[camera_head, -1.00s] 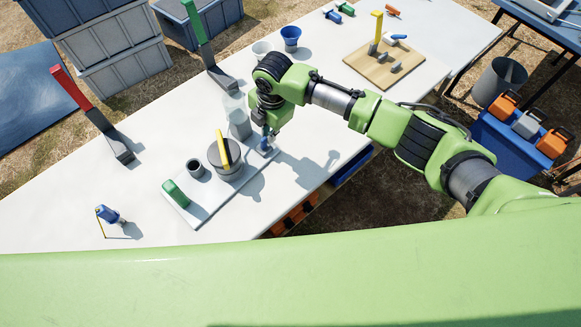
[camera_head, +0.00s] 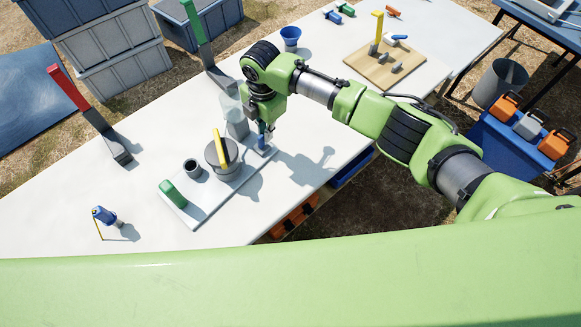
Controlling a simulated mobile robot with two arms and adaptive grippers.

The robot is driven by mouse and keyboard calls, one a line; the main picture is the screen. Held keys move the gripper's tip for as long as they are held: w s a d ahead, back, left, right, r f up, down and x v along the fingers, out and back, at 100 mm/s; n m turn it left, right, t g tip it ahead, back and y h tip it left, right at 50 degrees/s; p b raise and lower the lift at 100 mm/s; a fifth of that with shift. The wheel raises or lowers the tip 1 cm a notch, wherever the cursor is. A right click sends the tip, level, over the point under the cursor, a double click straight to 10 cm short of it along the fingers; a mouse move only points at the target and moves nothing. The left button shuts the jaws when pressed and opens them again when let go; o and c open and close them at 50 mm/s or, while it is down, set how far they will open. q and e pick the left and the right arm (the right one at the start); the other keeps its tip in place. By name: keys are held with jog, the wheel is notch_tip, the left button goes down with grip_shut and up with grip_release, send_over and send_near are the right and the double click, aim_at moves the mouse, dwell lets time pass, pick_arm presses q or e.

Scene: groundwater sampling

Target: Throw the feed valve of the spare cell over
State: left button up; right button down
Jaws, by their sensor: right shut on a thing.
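A pale board (camera_head: 200,212) on the white table carries a grey round cell (camera_head: 224,172) with a yellow lever (camera_head: 217,147) across its top. A green block (camera_head: 173,193) and a small dark cup (camera_head: 193,168) stand at its left. A small blue valve (camera_head: 262,143) is at the board's right end. My right gripper (camera_head: 263,127) points down there and is shut on the blue valve, whose handle is mostly hidden by the fingers. I cannot tell how far the handle is turned. My left gripper is not in view.
A tall red-handled lever (camera_head: 96,117) and a green-handled lever (camera_head: 204,47) stand behind. A clear vessel (camera_head: 231,105) is close left of my right gripper. A wooden board (camera_head: 372,71) with a yellow lever and a blue cup (camera_head: 291,37) stand farther back.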

jog(key=shift+w+a, duration=0.25)
jog(key=shift+w, duration=0.05)
dwell(0.5)
jog(key=c, duration=2.1)
grip_release()
jog(key=shift+r, duration=0.15)
jog(key=r, duration=1.1)
jog(key=shift+s+d+r, duration=0.1)
jog(key=shift+s+r, duration=0.1)
jog(key=shift+r, duration=0.2)
